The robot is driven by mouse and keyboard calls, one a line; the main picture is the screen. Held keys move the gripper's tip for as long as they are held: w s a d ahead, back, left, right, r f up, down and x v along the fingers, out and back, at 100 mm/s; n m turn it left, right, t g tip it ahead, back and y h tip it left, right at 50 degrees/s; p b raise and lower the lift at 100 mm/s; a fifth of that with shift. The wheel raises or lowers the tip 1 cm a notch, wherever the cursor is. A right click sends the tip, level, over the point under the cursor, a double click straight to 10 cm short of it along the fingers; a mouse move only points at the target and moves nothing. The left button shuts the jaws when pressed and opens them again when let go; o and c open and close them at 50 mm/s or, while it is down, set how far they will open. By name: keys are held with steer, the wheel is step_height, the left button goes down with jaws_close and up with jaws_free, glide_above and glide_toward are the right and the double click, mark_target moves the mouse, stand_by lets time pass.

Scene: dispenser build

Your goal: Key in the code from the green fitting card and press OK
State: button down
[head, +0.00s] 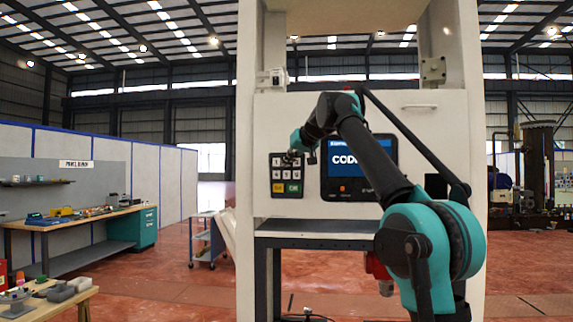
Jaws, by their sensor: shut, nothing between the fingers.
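The keypad (286,176) is a dark panel on the white front of the dispenser (430,125), with pale number keys and a yellow and a green key (293,188) in its bottom row. My gripper (293,156) is shut and empty, in front of the keypad's top part, and hides some upper keys. I cannot tell whether it touches a key. Right of the keypad, a blue screen (340,178) shows large white letters that begin "COD"; my arm covers the rest. I cannot make out a green fitting card.
A shelf (315,226) juts out below the keypad. A workbench (95,217) with small parts stands at the left, and a blue-grey cart (206,240) between it and the dispenser. A wooden table (62,303) is at the lower left. Red floor (160,285) lies open between them.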

mark_target(298, 174)
steer(key=shift+s, duration=0.1)
steer(key=s, duration=0.4)
steer(key=shift+s+a, duration=0.1)
steer(key=shift+s, duration=0.3)
stand_by(1.6)
steer(key=s+d+f, duration=0.3)
steer(key=s+f, duration=0.1)
steer(key=shift+d+f, duration=0.3)
steer(key=shift+d, duration=0.05)
steer(key=shift+w, duration=0.15)
steer(key=shift+w+d, duration=0.15)
steer(key=shift+w, duration=4.15)
steer(key=shift+w, duration=0.1)
